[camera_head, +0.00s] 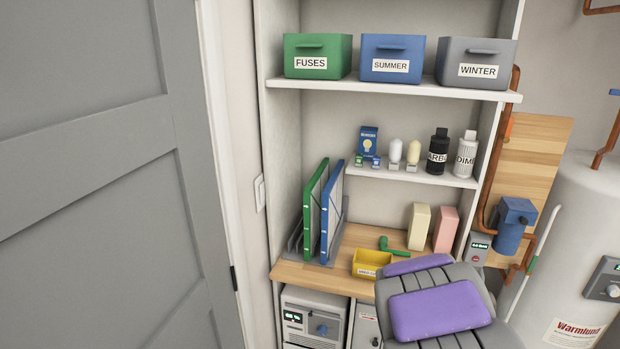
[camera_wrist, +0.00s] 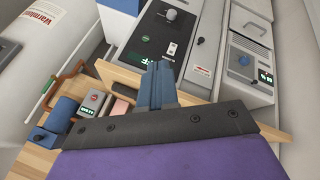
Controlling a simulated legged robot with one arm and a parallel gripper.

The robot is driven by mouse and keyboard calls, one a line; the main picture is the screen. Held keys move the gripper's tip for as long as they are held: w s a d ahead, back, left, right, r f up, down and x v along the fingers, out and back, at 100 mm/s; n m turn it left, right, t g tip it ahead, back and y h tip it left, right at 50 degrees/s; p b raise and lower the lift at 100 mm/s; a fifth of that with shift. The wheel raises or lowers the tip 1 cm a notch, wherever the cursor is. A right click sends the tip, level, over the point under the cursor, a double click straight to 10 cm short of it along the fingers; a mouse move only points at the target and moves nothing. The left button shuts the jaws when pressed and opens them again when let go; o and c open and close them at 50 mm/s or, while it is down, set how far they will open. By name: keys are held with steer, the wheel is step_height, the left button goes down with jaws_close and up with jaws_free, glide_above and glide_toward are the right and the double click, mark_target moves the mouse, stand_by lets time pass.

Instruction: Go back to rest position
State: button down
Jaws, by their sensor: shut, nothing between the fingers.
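My gripper (camera_wrist: 160,82) shows in the wrist view as two blue-grey fingers, pressed together and empty. It points toward the grey machines under the wooden counter, and the counter's edge passes close behind it. The dark bracket and purple casing of my own wrist fill the lower part of that view. In the head view, my purple and grey arm reaches in from the bottom right, in front of the counter; the fingertips are hidden there. No towel is in view.
A wooden counter (camera_head: 348,280) holds a yellow bin (camera_head: 371,262), green and blue framed panels, and two blocks. Shelves above carry three labelled boxes and bottles. A grey door (camera_head: 90,180) is at left, a white tank (camera_head: 575,245) with copper pipes at right.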

steer(key=s+a+r+g+y, duration=0.1)
steer(key=s+a+r, duration=0.3)
steer(key=s, duration=0.7)
steer(key=s+a+r+m+g+y, duration=0.1)
steer(key=s+a+r+g, duration=0.2)
steer(key=s+r, duration=0.3)
steer(key=s+a+r+m+g+y, duration=0.1)
steer(key=s+a+r+g, duration=0.2)
steer(key=s, duration=1.2)
steer(key=a+r, duration=0.2)
steer(key=a, duration=0.1)
steer(key=shift+s+y, duration=0.4)
